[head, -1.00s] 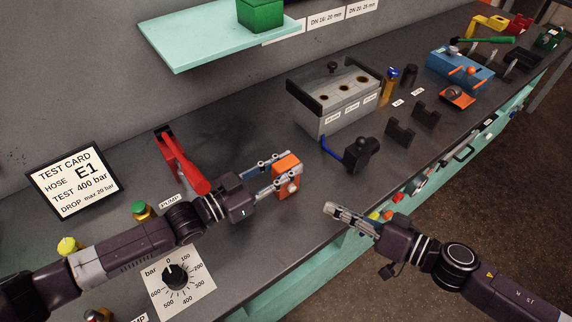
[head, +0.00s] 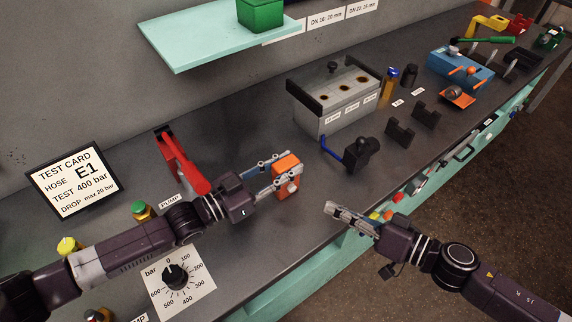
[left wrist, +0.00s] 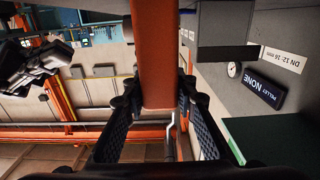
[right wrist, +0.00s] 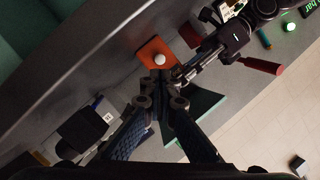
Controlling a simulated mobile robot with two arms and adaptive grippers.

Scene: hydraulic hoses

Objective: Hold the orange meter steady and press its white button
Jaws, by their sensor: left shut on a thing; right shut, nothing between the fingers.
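The orange meter (head: 287,168) stands at the middle of the grey bench. Its white button (head: 293,187) is on the face turned towards my right gripper; the button also shows clearly in the right wrist view (right wrist: 159,59). My left gripper (head: 284,174) is shut on the meter, a finger on each side. In the left wrist view the meter's orange body (left wrist: 157,50) fills the space between the fingers. My right gripper (head: 332,208) is shut and empty. It is to the right of the meter, near the bench's front edge, apart from the button.
A grey block with several holes (head: 335,100) stands behind the meter. A black part with a blue handle (head: 358,153) is to its right. A red lever (head: 183,165) is close behind my left arm. A dial (head: 176,275) and test card (head: 72,180) are at left.

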